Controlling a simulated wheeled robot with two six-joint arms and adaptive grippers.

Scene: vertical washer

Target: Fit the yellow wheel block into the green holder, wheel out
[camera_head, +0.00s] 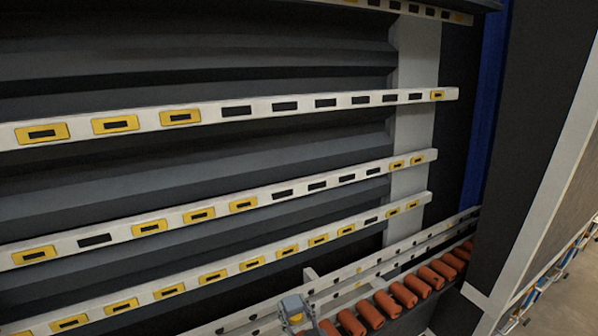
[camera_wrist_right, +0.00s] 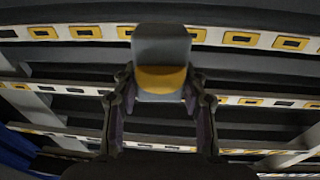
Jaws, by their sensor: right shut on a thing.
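In the right wrist view, my right gripper (camera_wrist_right: 160,88) is shut on the wheel block. The block has a light grey body (camera_wrist_right: 160,42) and a rounded yellow part (camera_wrist_right: 160,79), and sits between the two dark fingers. A small grey-blue block with a yellow patch, which looks like the same block (camera_head: 293,309), shows at the bottom of the head view, in front of the lowest rail. The gripper around it there is mostly cut off by the frame edge. I see no green holder in either view. My left gripper is not in view.
Several white rails (camera_head: 290,107) cross dark grey panels, with yellow inserts (camera_head: 180,117) and dark slots (camera_head: 236,111). Orange-red rollers (camera_head: 387,304) line the bottom right. A dark upright (camera_head: 540,130) stands at the right. Open floor (camera_head: 560,300) shows at the lower right.

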